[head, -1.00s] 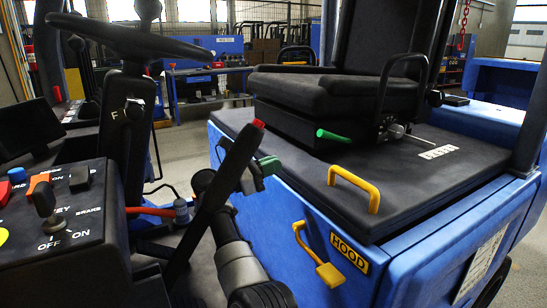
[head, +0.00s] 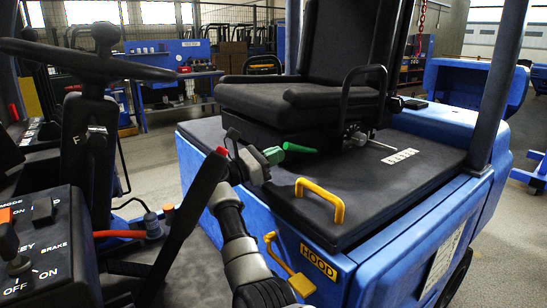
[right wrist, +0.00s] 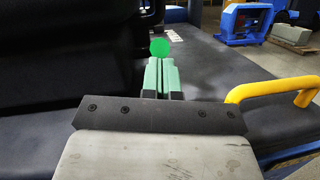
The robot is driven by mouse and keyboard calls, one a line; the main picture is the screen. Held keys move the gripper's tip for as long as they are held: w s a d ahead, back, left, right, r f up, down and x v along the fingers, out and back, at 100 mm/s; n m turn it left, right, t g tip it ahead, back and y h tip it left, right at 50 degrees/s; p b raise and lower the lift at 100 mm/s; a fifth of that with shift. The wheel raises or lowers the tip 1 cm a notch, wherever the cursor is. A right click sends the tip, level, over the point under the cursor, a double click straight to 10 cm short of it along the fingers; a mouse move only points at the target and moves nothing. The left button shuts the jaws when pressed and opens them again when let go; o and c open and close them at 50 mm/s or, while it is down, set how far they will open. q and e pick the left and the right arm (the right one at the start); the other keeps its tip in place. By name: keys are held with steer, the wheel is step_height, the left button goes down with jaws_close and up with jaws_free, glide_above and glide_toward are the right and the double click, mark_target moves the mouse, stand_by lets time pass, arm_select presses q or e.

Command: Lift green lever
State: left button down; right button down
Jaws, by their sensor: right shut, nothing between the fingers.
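The green lever (head: 300,148) sticks out from under the front of the black seat (head: 300,95), low above the dark hood top. My right gripper (head: 273,155) is just left of the lever's end in the head view. In the right wrist view, the round end of the green lever (right wrist: 160,48) shows straight beyond the pale green fingertips (right wrist: 161,72). The fingers are shut together with nothing between them. I cannot tell whether the fingertips touch the lever. My left gripper is not in view.
A yellow handle (head: 321,200) stands on the hood top (head: 370,190), right of my gripper; it shows in the right wrist view (right wrist: 270,90). A black lever with a red tip (head: 190,215) rises left of my arm. A yellow latch (head: 290,265) hangs on the blue side.

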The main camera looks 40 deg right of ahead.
steer(key=shift+d+r+y, duration=0.2)
steer(key=shift+r+y, duration=0.4)
steer(key=shift+r, duration=0.35)
